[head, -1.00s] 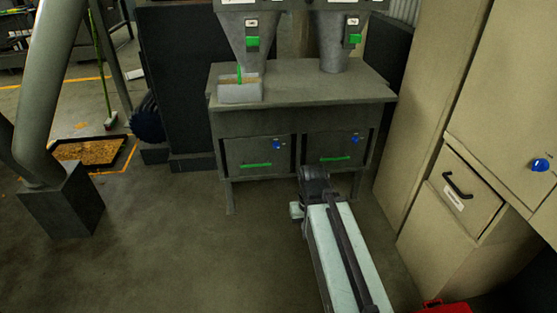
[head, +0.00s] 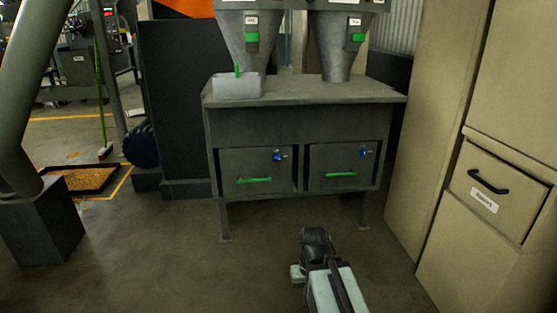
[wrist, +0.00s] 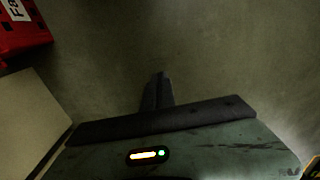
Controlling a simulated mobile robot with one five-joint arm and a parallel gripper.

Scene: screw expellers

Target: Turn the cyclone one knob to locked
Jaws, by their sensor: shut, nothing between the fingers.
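Two blue knobs sit on the grey doors under the steel table: a left knob (head: 278,156) and a right knob (head: 364,153). Each is near the upper part of its door, above a green handle. I cannot read which one belongs to cyclone one, nor the marks around them. In the head view the dark end of my arm (head: 317,250) is low, in front of the table and well apart from both knobs; its fingertips are not clear there. In the wrist view my gripper (wrist: 158,82) is shut and empty over bare floor, with no knob in sight.
The steel table (head: 300,92) carries a grey box (head: 238,86) under two cone hoppers with green levers. Beige cabinets (head: 428,130) stand close on the right. A red case (wrist: 20,30) is at the wrist view's upper left. Floor before the table is clear.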

